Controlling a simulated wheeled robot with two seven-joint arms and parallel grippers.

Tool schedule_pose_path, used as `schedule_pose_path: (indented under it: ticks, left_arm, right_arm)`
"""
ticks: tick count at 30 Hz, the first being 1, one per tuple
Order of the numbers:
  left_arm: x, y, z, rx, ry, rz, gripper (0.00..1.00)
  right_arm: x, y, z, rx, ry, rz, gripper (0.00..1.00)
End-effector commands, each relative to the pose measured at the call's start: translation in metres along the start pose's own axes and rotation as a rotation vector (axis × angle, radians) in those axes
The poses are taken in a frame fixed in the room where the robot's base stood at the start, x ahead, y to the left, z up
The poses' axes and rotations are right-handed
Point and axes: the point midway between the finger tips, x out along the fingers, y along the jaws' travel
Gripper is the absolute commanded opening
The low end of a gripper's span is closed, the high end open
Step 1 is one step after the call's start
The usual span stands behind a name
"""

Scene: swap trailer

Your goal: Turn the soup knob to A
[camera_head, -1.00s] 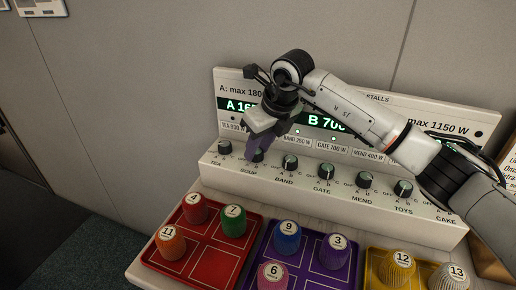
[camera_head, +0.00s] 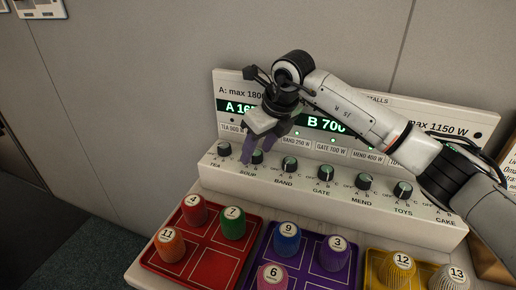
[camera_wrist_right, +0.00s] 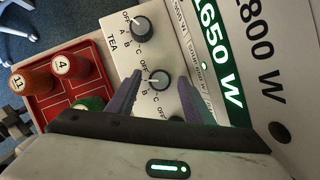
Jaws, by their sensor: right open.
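The soup knob (camera_head: 257,157) is a dark knob with a pale face, second from the left on the white sloped panel. In the wrist view the soup knob (camera_wrist_right: 159,80) sits between my two spread fingers, with a pale pointer mark toward the left. Which letter it points at is too small to tell. My right gripper (camera_head: 258,150) is open with purple fingers around the soup knob. In the wrist view the right gripper (camera_wrist_right: 155,98) has one finger on each side of the knob; contact is not clear. My left gripper is not in view.
The tea knob (camera_head: 224,148) is close on the left and the band knob (camera_head: 290,164) close on the right. A display board (camera_head: 230,90) stands behind. A red tray (camera_head: 203,255), a purple tray (camera_head: 309,262) and yellow cups (camera_head: 398,270) stand in front.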

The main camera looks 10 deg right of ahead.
Motion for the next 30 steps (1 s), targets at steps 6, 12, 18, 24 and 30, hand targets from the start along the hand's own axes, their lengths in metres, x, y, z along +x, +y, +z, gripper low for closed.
schedule_pose_path:
  ticks: [6, 12, 18, 24, 30]
  left_arm:
    - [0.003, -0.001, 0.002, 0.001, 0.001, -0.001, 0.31]
    - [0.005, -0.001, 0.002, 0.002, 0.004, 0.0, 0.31]
    - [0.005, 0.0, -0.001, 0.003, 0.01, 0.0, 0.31]
    - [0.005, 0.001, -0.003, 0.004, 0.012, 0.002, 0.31]
    - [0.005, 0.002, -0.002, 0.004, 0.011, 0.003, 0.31]
  right_arm:
    - [-0.033, -0.001, 0.001, 0.0, -0.006, -0.002, 0.47]
    - [-0.072, -0.001, 0.001, 0.0, -0.005, -0.003, 0.47]
    - [-0.096, 0.0, 0.0, 0.0, -0.002, -0.001, 0.47]
    - [-0.102, 0.0, 0.0, 0.0, 0.0, 0.0, 0.47]
    - [-0.102, 0.0, 0.0, 0.0, -0.001, 0.0, 0.47]
